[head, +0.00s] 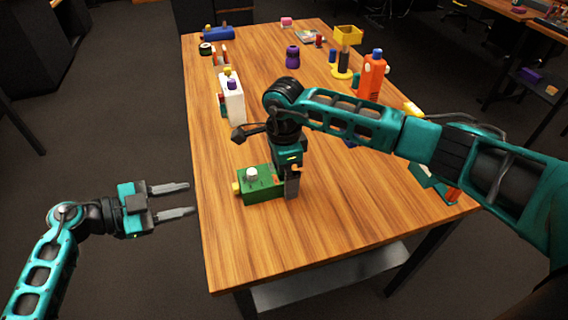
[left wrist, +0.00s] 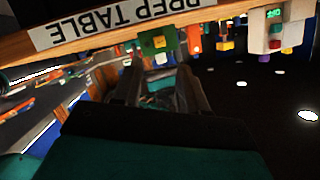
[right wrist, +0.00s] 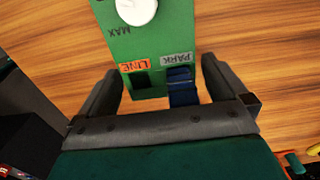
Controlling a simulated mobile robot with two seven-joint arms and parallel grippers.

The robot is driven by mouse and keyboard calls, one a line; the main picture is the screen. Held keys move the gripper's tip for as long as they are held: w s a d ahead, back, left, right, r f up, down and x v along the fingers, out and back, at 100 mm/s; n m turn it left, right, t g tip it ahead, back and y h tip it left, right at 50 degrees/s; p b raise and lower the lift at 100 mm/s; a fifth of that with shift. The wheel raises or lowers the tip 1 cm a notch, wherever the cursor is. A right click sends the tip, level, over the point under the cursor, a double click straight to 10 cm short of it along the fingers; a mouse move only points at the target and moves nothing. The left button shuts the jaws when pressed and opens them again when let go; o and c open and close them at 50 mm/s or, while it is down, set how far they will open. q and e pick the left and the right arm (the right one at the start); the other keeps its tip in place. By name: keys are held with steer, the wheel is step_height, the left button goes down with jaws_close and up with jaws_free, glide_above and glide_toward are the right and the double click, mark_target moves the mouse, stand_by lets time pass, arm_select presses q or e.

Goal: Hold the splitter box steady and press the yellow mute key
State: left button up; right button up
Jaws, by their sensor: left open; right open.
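The green splitter box (head: 262,187) sits on the table near its left edge, with a white knob (head: 251,174) on top and a yellow key (head: 236,187) on its left side. In the left wrist view, the yellow key (left wrist: 159,41) shows beyond my fingers. My right gripper (head: 285,182) is open at the box's right end. In the right wrist view, its fingers stand either side of the green box (right wrist: 150,45), with visible gaps. That view shows LINE and PARK labels and a blue plug (right wrist: 182,86) by PARK. My left gripper (head: 190,199) is open and empty, left of the table edge.
The wooden table (head: 300,245) is clear in front of the box. A white device (head: 234,105) stands behind it. An orange bottle-shaped object (head: 371,78), a purple object (head: 292,57) and a yellow stand (head: 347,50) are further back. My right arm crosses above the table.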

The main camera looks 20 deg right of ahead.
steer(key=c, duration=1.1)
arm_select(q)
jaws_close()
arm_select(e)
steer(key=shift+o, duration=0.2)
stand_by(1.1)
